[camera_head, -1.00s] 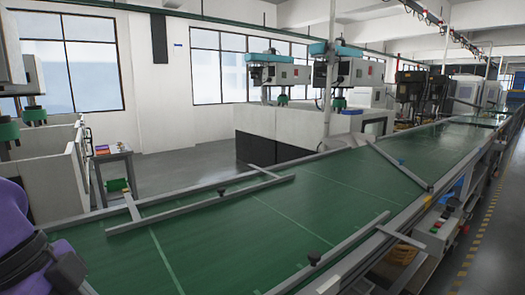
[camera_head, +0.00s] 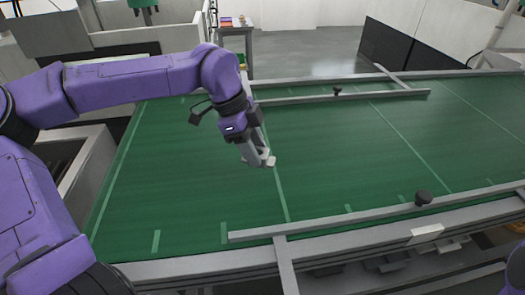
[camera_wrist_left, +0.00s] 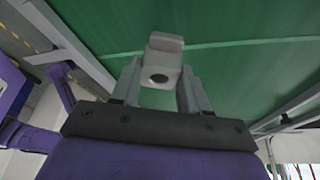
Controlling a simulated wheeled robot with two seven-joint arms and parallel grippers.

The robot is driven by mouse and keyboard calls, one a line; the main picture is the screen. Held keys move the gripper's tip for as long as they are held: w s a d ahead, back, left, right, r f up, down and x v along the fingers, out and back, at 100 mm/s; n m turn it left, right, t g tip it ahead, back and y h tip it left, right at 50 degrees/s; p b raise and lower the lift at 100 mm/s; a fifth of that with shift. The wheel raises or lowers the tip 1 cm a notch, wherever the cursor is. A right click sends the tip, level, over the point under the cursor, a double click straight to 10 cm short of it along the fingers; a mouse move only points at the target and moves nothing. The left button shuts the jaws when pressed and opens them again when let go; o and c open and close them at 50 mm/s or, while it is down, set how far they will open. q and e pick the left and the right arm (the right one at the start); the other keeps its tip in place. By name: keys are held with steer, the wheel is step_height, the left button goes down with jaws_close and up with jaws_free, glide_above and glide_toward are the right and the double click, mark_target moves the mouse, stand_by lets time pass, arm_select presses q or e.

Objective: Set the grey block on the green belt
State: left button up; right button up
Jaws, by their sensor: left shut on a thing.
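The grey block (camera_head: 266,158) is a small light-grey piece with a step in its shape. In the left wrist view the grey block (camera_wrist_left: 163,58) shows a dark round hole in its near face. My left gripper (camera_head: 258,157) is shut on it, with a finger on each side (camera_wrist_left: 160,85). The green belt (camera_head: 350,150) lies under the gripper and block. I cannot tell whether the block touches the belt or hangs just above it. My right gripper is not in view.
A grey guide rail (camera_head: 340,97) runs along the belt's far side. Another rail (camera_head: 370,220) with a black knob (camera_head: 424,197) runs along the near side. The belt between them is clear. A small table (camera_head: 236,38) stands beyond the belt.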

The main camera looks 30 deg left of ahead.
mark_target(258, 173)
arm_select(q)
steer(key=shift+w+a+f, duration=0.1)
steer(key=shift+w+f, duration=0.5)
steer(key=shift+f, duration=0.15)
steer(key=shift+a+f, duration=0.15)
steer(key=shift+f, duration=0.15)
steer(key=f, duration=0.2)
steer(key=w+f+p, duration=0.1)
steer(key=f, duration=0.1)
steer(key=shift+f, duration=0.1)
steer(key=shift+s, duration=0.15)
steer(key=o, duration=1.1)
steer(key=shift+o, duration=0.2)
steer(key=b+v, duration=0.1)
steer(key=v, duration=1.1)
steer(key=shift+s, duration=0.1)
